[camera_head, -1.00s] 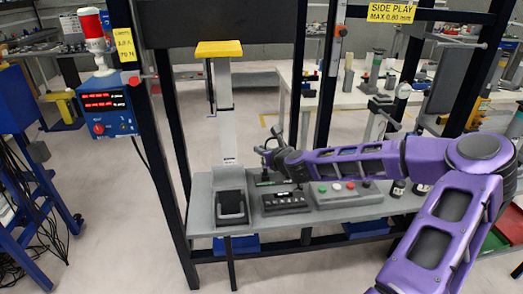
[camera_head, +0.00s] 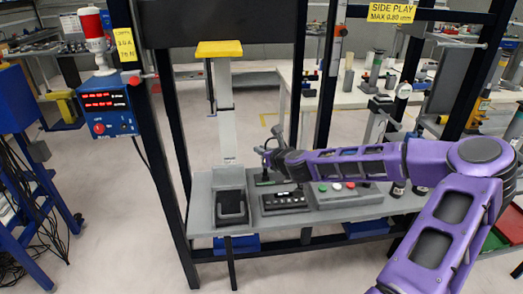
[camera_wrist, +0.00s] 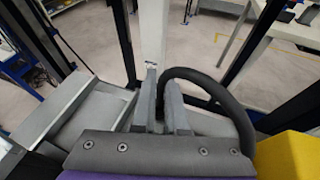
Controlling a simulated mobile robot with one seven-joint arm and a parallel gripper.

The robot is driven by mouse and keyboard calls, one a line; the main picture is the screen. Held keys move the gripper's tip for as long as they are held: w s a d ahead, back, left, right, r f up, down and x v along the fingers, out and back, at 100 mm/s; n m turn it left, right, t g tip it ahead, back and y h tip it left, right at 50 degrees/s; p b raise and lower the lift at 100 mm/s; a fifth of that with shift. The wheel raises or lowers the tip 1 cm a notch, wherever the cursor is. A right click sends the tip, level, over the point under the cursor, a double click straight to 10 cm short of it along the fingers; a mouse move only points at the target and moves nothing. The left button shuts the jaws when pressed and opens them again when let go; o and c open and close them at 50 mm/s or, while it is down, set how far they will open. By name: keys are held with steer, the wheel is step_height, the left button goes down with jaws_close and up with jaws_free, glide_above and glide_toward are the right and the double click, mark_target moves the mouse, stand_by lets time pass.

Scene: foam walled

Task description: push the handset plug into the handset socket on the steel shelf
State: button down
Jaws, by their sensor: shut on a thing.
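My gripper (camera_head: 266,157) is above the back of the grey steel shelf (camera_head: 372,212) in the head view. In the wrist view my gripper (camera_wrist: 161,100) has its two grey fingers close together, shut on the handset plug. The plug itself is mostly hidden between the fingers. A thick black cable (camera_wrist: 215,82) arches from beside the fingertips to the right. I cannot make out the handset socket for certain. A small dark and green piece (camera_head: 265,180) sits on the shelf below my gripper, partly hidden by the arm.
A black box with a row of small fittings (camera_head: 284,201) stands on the shelf, with a black cradle (camera_head: 231,207) to its left and a grey button panel (camera_head: 340,192) to its right. A pale post with a yellow top (camera_head: 219,49) rises behind. Black frame posts flank the shelf.

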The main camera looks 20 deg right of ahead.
steer(key=shift+f+b, duration=0.7)
steer(key=shift+f, duration=0.6)
steer(key=c, duration=0.9)
jaws_free()
steer(key=shift+o, duration=0.2)
steer(key=a+p+v, duration=0.1)
steer(key=p+v, duration=0.2)
steer(key=v, duration=1.4)
steer(key=shift+s+d+r, duration=0.15)
steer(key=shift+d+r, duration=0.05)
steer(key=shift+d, duration=0.25)
